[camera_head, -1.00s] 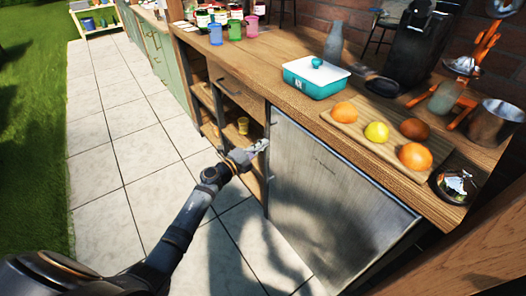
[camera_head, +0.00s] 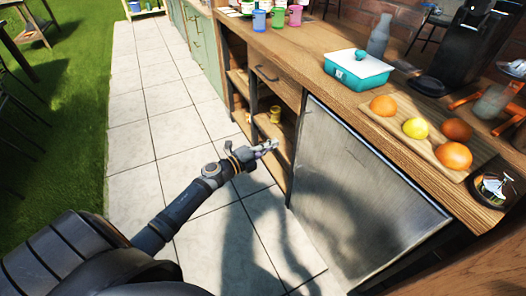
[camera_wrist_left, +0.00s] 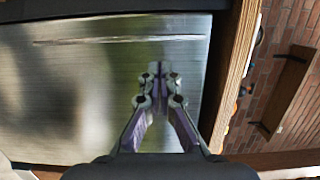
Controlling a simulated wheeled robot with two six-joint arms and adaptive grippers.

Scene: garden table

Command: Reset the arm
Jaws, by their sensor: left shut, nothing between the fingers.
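My left arm reaches in from the lower left in the head view. Its left gripper (camera_head: 270,147) is shut and empty, in front of the counter's open shelves and left of the steel door panel (camera_head: 355,195). In the left wrist view the left gripper (camera_wrist_left: 160,75) shows its fingertips together, with the steel panel (camera_wrist_left: 60,95) behind them. I cannot see my right gripper.
The wooden counter (camera_head: 345,97) holds a teal-and-white box (camera_head: 357,70), a board (camera_head: 405,128) with several fruits, coloured cups and a metal bowl (camera_head: 493,188). A yellow item (camera_head: 275,116) sits on a shelf. Pale paving (camera_head: 150,120) to the left is free.

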